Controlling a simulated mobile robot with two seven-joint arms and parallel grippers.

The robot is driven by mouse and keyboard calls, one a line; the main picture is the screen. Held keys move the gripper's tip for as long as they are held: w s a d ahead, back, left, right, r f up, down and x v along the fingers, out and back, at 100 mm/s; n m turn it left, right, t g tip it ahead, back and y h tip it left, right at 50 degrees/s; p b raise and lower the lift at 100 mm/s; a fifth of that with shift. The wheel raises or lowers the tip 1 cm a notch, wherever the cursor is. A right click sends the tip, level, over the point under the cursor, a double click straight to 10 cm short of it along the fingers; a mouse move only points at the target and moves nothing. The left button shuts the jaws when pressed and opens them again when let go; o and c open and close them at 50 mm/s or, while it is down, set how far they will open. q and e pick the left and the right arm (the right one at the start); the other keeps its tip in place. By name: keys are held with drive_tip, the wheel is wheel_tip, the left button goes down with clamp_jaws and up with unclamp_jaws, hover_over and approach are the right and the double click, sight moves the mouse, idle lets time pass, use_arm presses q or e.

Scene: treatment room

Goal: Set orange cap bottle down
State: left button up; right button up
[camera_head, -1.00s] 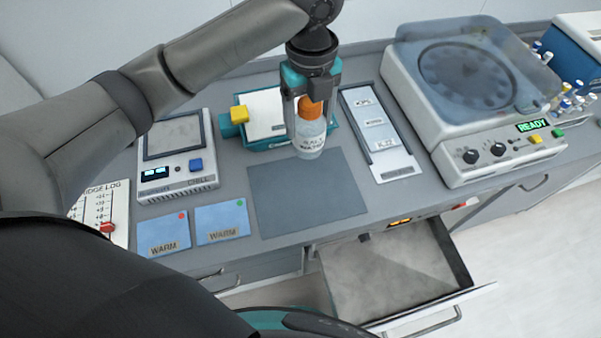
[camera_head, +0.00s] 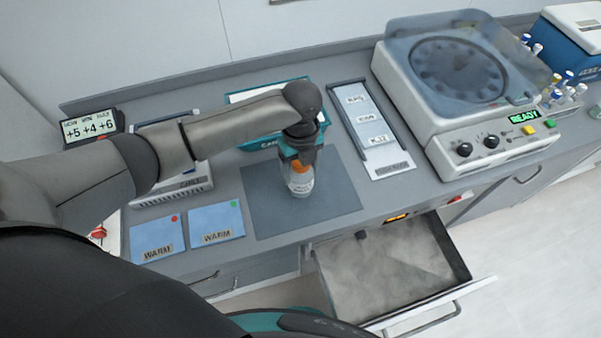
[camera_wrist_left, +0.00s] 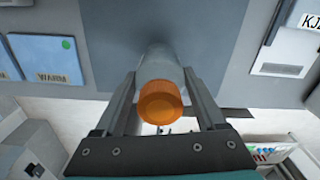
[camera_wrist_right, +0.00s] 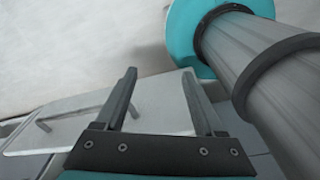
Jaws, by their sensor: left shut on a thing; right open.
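The orange cap bottle (camera_head: 301,183) is upright over the dark grey mat (camera_head: 335,210) on the counter. I cannot tell whether its base touches the mat. My left gripper (camera_head: 301,165) is shut on the bottle from above. In the left wrist view the orange cap (camera_wrist_left: 161,102) sits between the two fingers (camera_wrist_left: 161,105), with the clear body beyond it. My right gripper (camera_wrist_right: 158,105) is open and empty in the right wrist view, and the head view does not show it.
Two blue WARM cards (camera_head: 217,223) lie left of the mat. A slide tray (camera_head: 372,130) and a centrifuge (camera_head: 450,90) marked READY stand to the right. An open drawer (camera_head: 390,270) juts out below the counter. A teal-edged device (camera_head: 265,95) is behind the arm.

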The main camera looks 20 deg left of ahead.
use_arm(q)
drive_tip(key=shift+f, duration=1.15)
drive_tip(key=o, duration=1.6)
drive_tip(key=shift+f, duration=0.15)
wheel_tip(320, 180, up, 12)
drive_tip(key=shift+r+p, duration=0.2)
drive_tip(key=shift+p, duration=0.25)
